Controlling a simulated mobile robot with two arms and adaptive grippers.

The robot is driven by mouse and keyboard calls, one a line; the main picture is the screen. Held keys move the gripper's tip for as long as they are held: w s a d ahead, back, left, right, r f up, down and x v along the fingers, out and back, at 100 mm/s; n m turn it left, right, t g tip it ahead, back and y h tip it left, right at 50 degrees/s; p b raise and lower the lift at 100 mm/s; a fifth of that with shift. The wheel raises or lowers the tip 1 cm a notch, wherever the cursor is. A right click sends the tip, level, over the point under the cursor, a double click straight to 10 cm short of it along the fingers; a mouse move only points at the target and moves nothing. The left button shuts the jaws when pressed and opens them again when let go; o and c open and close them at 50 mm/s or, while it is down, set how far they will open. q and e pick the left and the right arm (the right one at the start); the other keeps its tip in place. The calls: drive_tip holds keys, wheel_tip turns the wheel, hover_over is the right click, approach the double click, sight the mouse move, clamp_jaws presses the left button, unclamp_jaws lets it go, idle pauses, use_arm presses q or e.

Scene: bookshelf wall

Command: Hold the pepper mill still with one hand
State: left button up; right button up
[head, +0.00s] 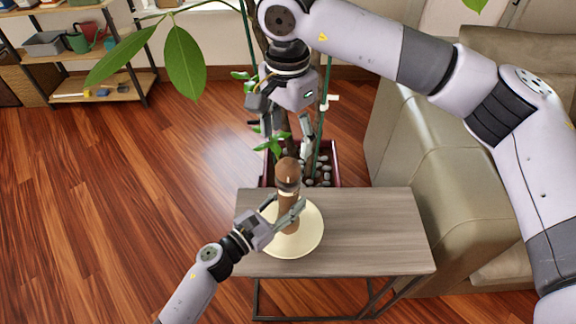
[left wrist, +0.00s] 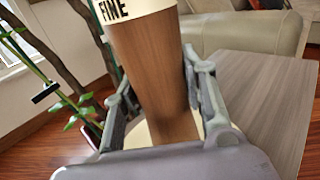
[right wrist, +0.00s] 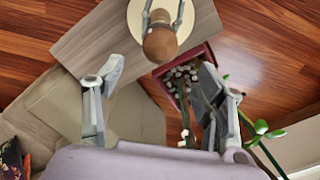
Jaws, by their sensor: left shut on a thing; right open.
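The pepper mill (head: 288,183) is brown wood with a rounded top and a pale band. It stands upright on a round cream plate (head: 307,244) on a small grey wood table (head: 385,228). My left gripper (head: 285,213) is shut on the mill's body. In the left wrist view its fingers lie on both sides of the wooden body (left wrist: 155,75), below a band reading "FINE". My right gripper (head: 292,132) is open and empty, above and behind the mill. In the right wrist view the mill's round top (right wrist: 160,44) shows beyond and between my open right fingers (right wrist: 155,85).
A potted plant with pebbles in a dark red planter (head: 332,163) stands behind the table, its stems near my right gripper. A beige sofa (head: 405,150) is at the right. A shelf (head: 110,85) stands at the back left. The wooden floor at left is clear.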

sight(288, 161)
wheel_tip(288, 161, down, 10)
drive_tip(key=shift+r, duration=0.1)
idle(0.4)
drive_tip(key=c, duration=1.2)
drive_tip(key=shift+m, duration=0.3)
